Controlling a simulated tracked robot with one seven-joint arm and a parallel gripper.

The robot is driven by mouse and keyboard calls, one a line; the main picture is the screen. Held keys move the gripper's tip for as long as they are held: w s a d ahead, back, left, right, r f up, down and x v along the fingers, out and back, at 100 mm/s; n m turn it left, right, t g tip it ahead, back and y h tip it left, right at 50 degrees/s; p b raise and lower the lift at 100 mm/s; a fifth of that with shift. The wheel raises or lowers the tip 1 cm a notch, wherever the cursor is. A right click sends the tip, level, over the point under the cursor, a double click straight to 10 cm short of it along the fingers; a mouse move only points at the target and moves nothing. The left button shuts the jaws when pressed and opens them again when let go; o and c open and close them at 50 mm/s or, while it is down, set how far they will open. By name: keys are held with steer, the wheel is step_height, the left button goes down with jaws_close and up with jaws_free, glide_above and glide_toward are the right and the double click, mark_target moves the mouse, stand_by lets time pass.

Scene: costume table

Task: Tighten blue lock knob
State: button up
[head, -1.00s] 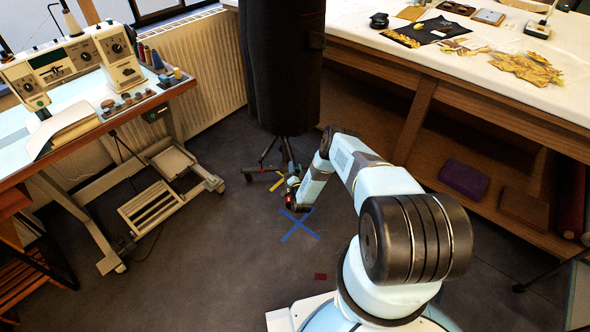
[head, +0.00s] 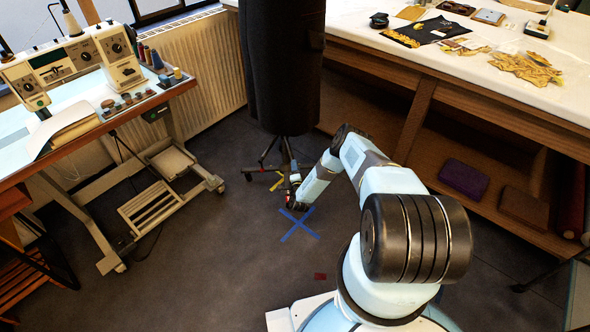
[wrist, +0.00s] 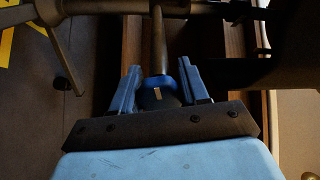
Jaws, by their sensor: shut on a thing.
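A dark garment form (head: 283,70) stands on a wheeled stand (head: 283,158) beyond my arm in the head view. In the wrist view, the blue lock knob (wrist: 158,92) sits at the near end of a dark metal stem (wrist: 158,42). My gripper (wrist: 159,80) has its blue fingers on either side of the knob and is shut on it. In the head view my gripper (head: 297,197) is low beside the stand's base, and the knob cannot be made out there.
A sewing machine table (head: 160,97) stands at the left, by a radiator (head: 195,65). A long white-topped table (head: 455,55) runs along the right, with boxes on its lower shelf. A blue tape cross (head: 299,226) marks open grey floor below my gripper.

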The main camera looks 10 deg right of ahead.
steer(key=shift+s+d+f, duration=0.15)
steer(key=shift+s+f, duration=0.05)
steer(key=o, duration=1)
steer(key=shift+w+r, duration=0.1)
steer(key=shift+w, duration=0.05)
steer(key=shift+o, duration=0.2)
steer(key=s+a, duration=0.2)
steer(key=s, duration=1.1)
steer(key=shift+s+a+f, duration=0.15)
steer(key=shift+s+f, duration=0.15)
steer(key=shift+s, duration=0.05)
